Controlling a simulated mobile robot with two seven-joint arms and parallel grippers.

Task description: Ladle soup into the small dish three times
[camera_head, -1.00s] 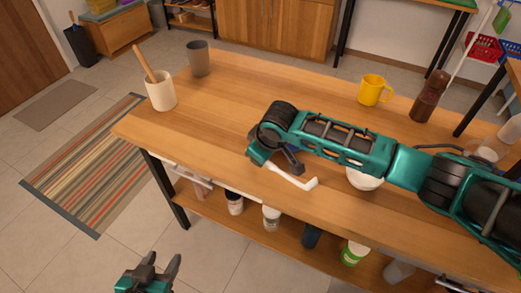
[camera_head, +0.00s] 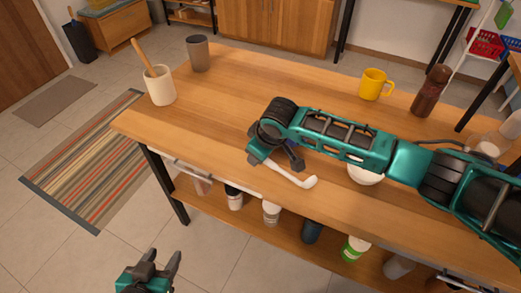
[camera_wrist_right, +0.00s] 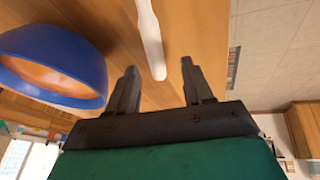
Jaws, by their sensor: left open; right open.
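A white ladle-like utensil (camera_head: 290,176) lies near the table's front edge; its far part is under my right gripper. In the right wrist view its white shaft (camera_wrist_right: 150,38) points between the open fingertips, with clear gaps on both sides. My right gripper (camera_wrist_right: 158,75) is open and empty; in the head view my own wrist mostly hides it. A blue bowl with an orange-brown inside (camera_wrist_right: 75,50) is beside it in the wrist view. A white dish (camera_head: 366,177) shows partly below my right forearm. My left gripper (camera_head: 160,265) is open and empty, off the table's front edge.
A yellow mug (camera_head: 371,86), a brown pepper mill (camera_head: 428,93), a grey cup (camera_head: 198,55) and a cream crock with a wooden handle (camera_head: 160,88) stand on the table (camera_head: 225,110). Several jars stand on the lower shelf.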

